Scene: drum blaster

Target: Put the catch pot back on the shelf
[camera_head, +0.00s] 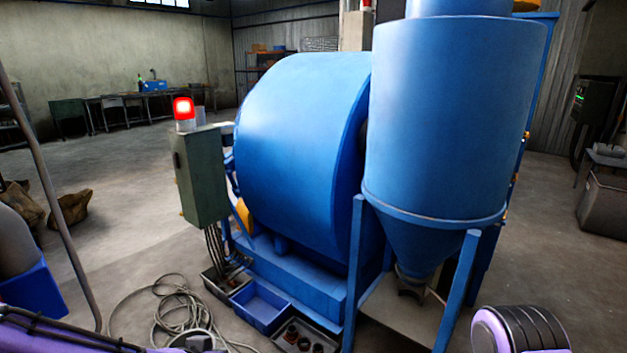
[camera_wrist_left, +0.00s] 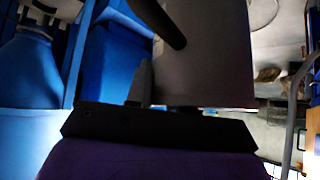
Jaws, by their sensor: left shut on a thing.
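The catch pot (camera_wrist_left: 205,75) is a grey, smooth-walled vessel that fills the middle of the left wrist view, with a dark bar across its upper part. My left gripper (camera_wrist_left: 143,82) is shut on it; the exact grip is hard to see. In the head view, a grey rounded rim (camera_head: 195,333) shows at the bottom edge, by the end of my left arm; most of it is cut off. A pale flat shelf (camera_head: 405,318) sits between blue legs under the cyclone cone (camera_head: 415,250), and no pot shows on it. My right gripper is out of view.
The big blue drum (camera_head: 300,150) stands behind the cyclone (camera_head: 450,120). A blue bin (camera_head: 260,307) and trays of parts (camera_head: 300,338) lie on the floor before it. A coiled hose (camera_head: 180,310) lies to their left. Blue legs (camera_head: 457,290) flank the shelf.

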